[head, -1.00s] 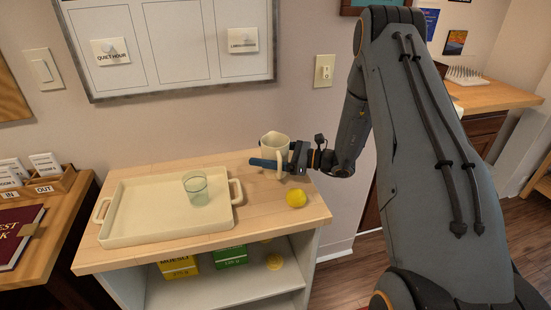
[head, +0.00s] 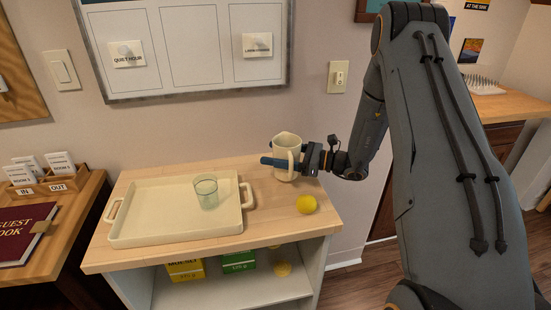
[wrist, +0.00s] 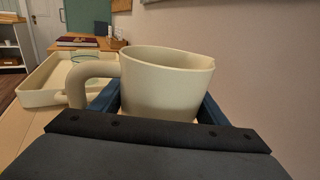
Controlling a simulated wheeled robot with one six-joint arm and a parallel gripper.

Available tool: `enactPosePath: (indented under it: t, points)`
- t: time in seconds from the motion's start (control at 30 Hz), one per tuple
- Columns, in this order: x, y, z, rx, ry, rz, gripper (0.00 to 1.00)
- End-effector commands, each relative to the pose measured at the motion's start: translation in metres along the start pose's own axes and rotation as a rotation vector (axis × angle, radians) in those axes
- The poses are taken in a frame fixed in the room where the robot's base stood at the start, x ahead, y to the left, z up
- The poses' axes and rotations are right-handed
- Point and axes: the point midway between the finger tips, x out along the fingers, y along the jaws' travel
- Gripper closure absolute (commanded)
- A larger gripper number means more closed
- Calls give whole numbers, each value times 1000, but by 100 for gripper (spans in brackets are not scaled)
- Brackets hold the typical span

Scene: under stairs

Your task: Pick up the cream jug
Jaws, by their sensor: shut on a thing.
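The cream jug (head: 284,173) is upright at the back right of the wooden-topped cabinet, right of the tray. My gripper (head: 277,162) comes from the right, with its blue fingers shut around the jug's body. In the wrist view, the jug (wrist: 165,85) stands between the two fingers (wrist: 160,104), its handle to the left and its spout to the right. Its base is hidden there. In the head view it seems at most slightly above the cabinet top; a clear gap cannot be made out.
A cream tray (head: 150,237) with a glass (head: 206,193) on it takes up the cabinet's left side. A yellow lemon (head: 307,204) lies in front of the jug near the right edge. The wall with a switch (head: 339,77) is close behind. Boxes (head: 186,270) sit on the shelf below.

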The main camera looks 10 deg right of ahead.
Motion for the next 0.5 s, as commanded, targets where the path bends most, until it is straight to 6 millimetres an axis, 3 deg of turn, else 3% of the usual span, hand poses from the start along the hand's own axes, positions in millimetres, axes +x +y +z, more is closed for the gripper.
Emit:
enactPosePath:
  t: [0.5]
  points:
    - [0,-1,50,-4,-2,0,77]
